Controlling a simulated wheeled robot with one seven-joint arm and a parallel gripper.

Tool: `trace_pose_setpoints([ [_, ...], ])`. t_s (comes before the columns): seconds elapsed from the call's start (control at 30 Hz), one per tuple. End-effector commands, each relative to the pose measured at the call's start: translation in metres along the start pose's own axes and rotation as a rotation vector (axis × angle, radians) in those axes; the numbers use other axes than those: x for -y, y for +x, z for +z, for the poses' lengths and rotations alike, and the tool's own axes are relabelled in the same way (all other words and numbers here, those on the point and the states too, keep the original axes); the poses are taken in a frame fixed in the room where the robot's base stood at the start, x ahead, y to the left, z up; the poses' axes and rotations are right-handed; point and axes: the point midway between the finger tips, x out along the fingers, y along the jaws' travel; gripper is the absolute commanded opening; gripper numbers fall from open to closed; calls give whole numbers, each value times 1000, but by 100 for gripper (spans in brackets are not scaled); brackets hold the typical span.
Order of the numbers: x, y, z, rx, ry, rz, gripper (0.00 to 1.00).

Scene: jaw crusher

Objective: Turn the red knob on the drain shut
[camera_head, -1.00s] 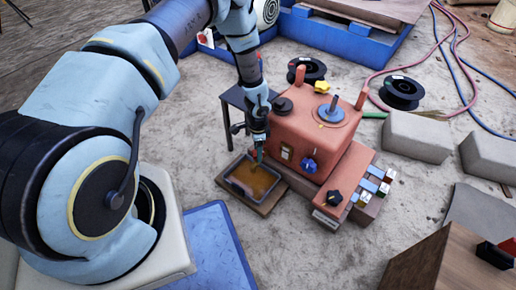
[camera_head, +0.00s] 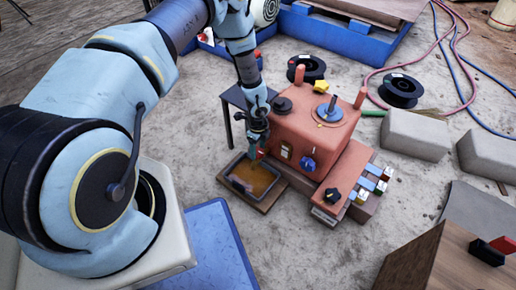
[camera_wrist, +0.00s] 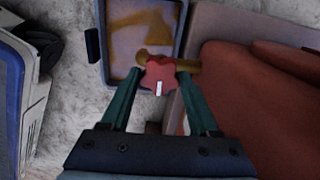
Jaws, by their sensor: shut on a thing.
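The red knob (camera_wrist: 159,76) sits on a brass drain fitting (camera_wrist: 188,66) at the side of the orange-red machine (camera_head: 312,128). A white mark shows on the knob's face. In the wrist view my gripper (camera_wrist: 160,85) has one finger on each side of the knob and is shut on it. In the head view my gripper (camera_head: 257,150) is at the machine's left side, above the tray, and a bit of red shows at its tips. The tray (camera_head: 229,188) under the drain holds brownish liquid.
A dark small table (camera_head: 232,97) stands left of the machine. Several coloured switches and a black knob (camera_head: 332,196) are on the machine's front right. Grey blocks (camera_head: 416,134), black spools (camera_head: 401,91) and hoses lie to the right. A blue platform (camera_head: 210,245) is in front.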

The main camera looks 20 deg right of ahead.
Motion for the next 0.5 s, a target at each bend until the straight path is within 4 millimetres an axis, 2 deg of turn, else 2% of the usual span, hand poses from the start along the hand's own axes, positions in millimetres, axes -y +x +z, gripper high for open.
trace_pose_setpoints([
  [0.5,0,0,0,0,59,-1,6],
])
